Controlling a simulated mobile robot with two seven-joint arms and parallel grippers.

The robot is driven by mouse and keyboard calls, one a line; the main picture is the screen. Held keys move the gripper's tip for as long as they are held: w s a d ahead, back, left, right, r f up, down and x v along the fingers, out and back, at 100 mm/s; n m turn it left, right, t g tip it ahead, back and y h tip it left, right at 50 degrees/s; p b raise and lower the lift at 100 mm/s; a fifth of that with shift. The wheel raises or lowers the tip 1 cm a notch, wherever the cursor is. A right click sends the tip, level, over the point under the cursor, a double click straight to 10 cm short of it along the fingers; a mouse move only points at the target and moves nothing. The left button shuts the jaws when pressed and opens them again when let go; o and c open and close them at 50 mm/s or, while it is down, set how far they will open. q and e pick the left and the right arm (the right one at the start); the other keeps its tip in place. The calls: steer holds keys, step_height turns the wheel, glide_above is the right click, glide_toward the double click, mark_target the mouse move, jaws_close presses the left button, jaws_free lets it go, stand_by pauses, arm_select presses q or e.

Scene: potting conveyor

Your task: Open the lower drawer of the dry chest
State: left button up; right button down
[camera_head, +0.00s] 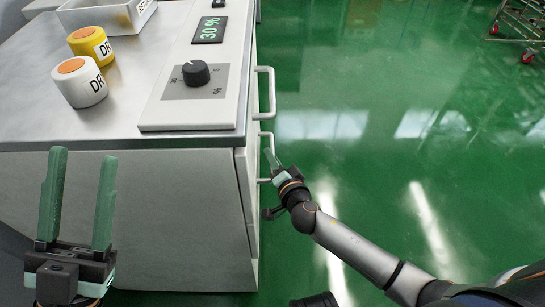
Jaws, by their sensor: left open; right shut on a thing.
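The dry chest (170,210) is a pale grey cabinet with a metal top, at the left. Its drawer side faces right and shows very narrowly. The upper handle (272,92) is a white bar. The lower drawer's handle (265,135) is a similar bar below it. My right gripper (269,157) is shut on the lower handle and partly hides it. I cannot tell at this angle whether the lower drawer stands out from the chest. My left gripper (80,185) is open and empty, in front of the chest's near side.
On the chest top are a white jar (80,87), a yellow jar (91,45), a white bin (120,18) and a control panel (155,115) with a black knob and a display. The green floor (400,120) to the right is clear. A wheeled rack (520,25) stands far right.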

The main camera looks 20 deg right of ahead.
stand_by(0.6)
steer(key=s+d+p, duration=0.1)
steer(key=s+d, duration=0.2)
steer(key=d, duration=0.8)
steer(key=s+d+p, duration=0.2)
steer(key=s+d, duration=0.1)
steer(key=d, duration=0.9)
steer(key=shift+s, duration=0.35)
steer(key=shift+d, duration=0.1)
steer(key=c, duration=0.8)
jaws_free()
steer(key=shift+c, duration=0.2)
